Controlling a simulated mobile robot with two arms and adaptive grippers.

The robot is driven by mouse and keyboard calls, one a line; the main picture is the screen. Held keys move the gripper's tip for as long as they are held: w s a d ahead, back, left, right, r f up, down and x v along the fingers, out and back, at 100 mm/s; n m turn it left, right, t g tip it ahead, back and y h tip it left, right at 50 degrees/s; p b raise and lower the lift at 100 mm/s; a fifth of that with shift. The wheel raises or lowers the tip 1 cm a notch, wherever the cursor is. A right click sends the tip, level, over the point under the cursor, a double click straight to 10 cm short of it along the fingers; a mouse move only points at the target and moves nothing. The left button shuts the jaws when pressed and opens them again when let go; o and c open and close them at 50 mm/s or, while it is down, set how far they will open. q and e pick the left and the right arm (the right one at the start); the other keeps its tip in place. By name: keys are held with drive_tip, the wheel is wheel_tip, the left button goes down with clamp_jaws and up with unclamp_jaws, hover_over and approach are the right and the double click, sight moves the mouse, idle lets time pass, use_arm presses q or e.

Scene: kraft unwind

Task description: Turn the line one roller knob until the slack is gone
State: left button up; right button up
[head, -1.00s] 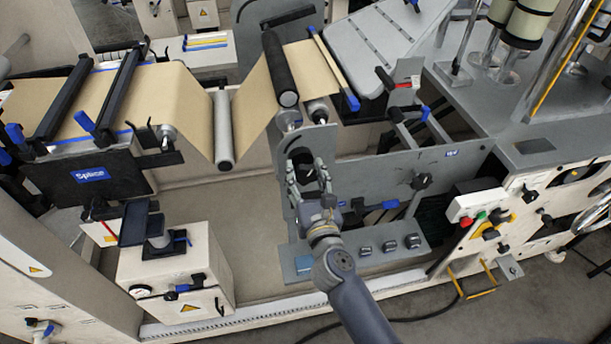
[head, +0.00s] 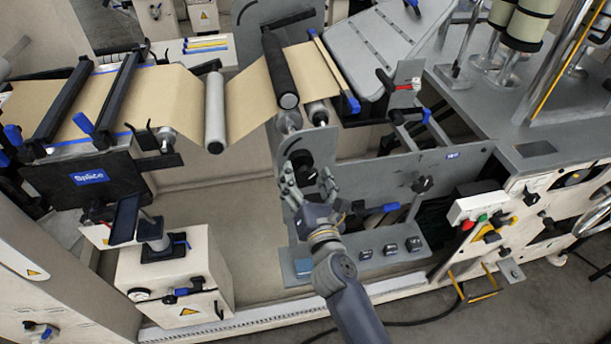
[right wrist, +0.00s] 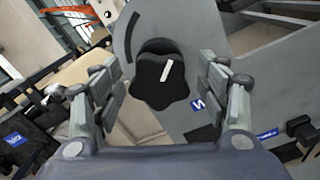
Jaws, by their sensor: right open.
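The black lobed knob (head: 302,162) sits on the grey side plate, below the dark roller. In the right wrist view the knob (right wrist: 160,82) stands between my fingers, its white mark pointing up and slightly right. My right gripper (head: 308,180) is open around the knob, with visible gaps on both sides in the right wrist view (right wrist: 162,90). The brown kraft web (head: 180,95) dips in a shallow V under the grey loose roller (head: 214,125) and rises to the dark roller (head: 280,70). My left gripper is out of view.
Left stands the splice table (head: 90,178) above a cream box (head: 175,270) with a tilted black flat piece (head: 125,218). Right of my gripper are a blue-handled lever (head: 380,208), another black knob (head: 422,184) and several small switches on the base ledge.

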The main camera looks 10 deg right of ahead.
drive_tip(key=s, duration=0.6)
drive_tip(key=shift+s+d+b, duration=0.25)
drive_tip(key=shift+s+b, duration=0.05)
drive_tip(key=shift+b, duration=0.05)
drive_tip(key=s+f+n+g+y, duration=0.1)
drive_tip(key=s+f+n+g, duration=0.25)
drive_tip(key=f+n, duration=0.65)
drive_tip(key=s+f+n+g+y, duration=0.15)
drive_tip(key=s+f+n, duration=0.35)
drive_tip(key=f, duration=0.9)
drive_tip(key=s+f+n+g, duration=0.3)
drive_tip(key=f+n, duration=0.6)
drive_tip(key=f, duration=0.4)
drive_tip(key=s+d+f+n+g+h, duration=0.1)
drive_tip(key=s+d+f+n+g, duration=0.2)
drive_tip(key=s, duration=0.7)
drive_tip(key=s+d+f+n+g+h, duration=0.1)
drive_tip(key=s+d+f+n+g, duration=0.2)
drive_tip(key=s+d+f+n, duration=0.4)
drive_tip(key=s+d+f+n+g+h+b, duration=0.1)
drive_tip(key=s+d+f+n+g, duration=0.2)
drive_tip(key=s, duration=1)
wheel_tip(320, 180, down, 7)
drive_tip(key=d+n, duration=0.2)
drive_tip(key=n, duration=0.3)
drive_tip(key=shift+d+f+n+h, duration=0.15)
drive_tip(key=shift+d+n+h, duration=0.15)
drive_tip(key=shift+d+h, duration=0.1)
